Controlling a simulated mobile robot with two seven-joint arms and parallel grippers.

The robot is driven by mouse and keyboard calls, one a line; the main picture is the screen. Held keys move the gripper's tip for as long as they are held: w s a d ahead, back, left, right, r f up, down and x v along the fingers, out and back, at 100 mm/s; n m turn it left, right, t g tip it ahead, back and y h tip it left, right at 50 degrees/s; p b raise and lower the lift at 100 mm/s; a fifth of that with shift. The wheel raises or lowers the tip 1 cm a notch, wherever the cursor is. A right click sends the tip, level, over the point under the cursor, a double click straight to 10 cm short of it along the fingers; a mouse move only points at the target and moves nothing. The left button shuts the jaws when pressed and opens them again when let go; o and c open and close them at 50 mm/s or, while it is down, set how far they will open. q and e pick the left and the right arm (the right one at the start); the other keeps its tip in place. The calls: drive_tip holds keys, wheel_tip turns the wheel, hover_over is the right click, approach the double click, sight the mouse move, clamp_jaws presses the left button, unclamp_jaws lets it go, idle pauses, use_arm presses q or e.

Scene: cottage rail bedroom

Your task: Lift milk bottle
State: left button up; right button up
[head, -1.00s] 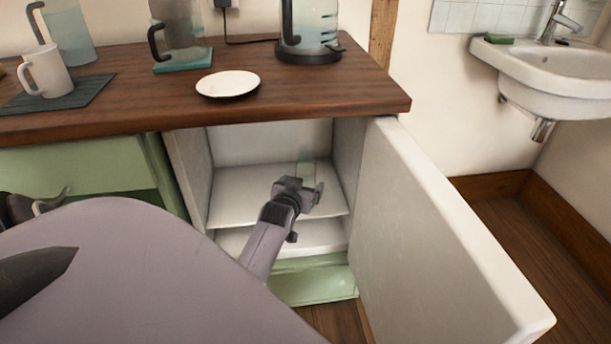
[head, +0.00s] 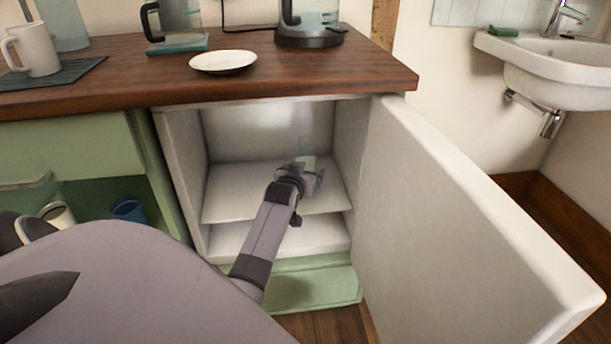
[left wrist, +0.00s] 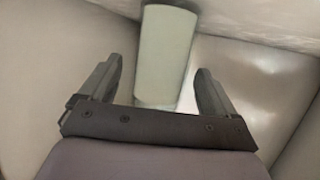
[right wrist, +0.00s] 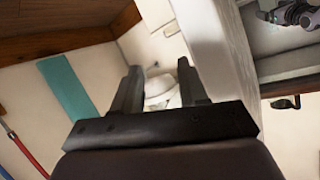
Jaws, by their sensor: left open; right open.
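The milk bottle is a pale, greenish-white cylinder (left wrist: 166,55) in the left wrist view, standing ahead of and between the fingers of my left gripper (left wrist: 158,68). The fingers are open, with a visible gap to the bottle on each side. In the head view my left gripper (head: 312,180) is inside the open white fridge (head: 228,192), over its upper shelf. There it mostly hides the bottle, and only a faint pale outline shows behind it. My right gripper (right wrist: 160,68) is open and empty in the right wrist view, away from the bottle.
The fridge door (head: 465,205) stands wide open on the right. The wooden counter (head: 330,75) above bears a white plate (head: 223,62), a mug (head: 37,50) and a kettle (head: 308,22). A green cabinet (head: 70,150) is to the left. A sink (head: 555,75) hangs at the right.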

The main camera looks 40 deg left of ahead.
use_arm(q)
drive_tip(key=shift+b+x, duration=0.75)
drive_tip(key=shift+x, duration=0.05)
drive_tip(key=shift+w+a+f+b, duration=0.1)
drive_tip(key=shift+w+a+b, duration=0.15)
drive_tip(key=shift+w+b, duration=0.15)
drive_tip(key=shift+c, duration=0.4)
drive_tip(key=c, duration=1.3)
drive_tip(key=shift+c, duration=0.2)
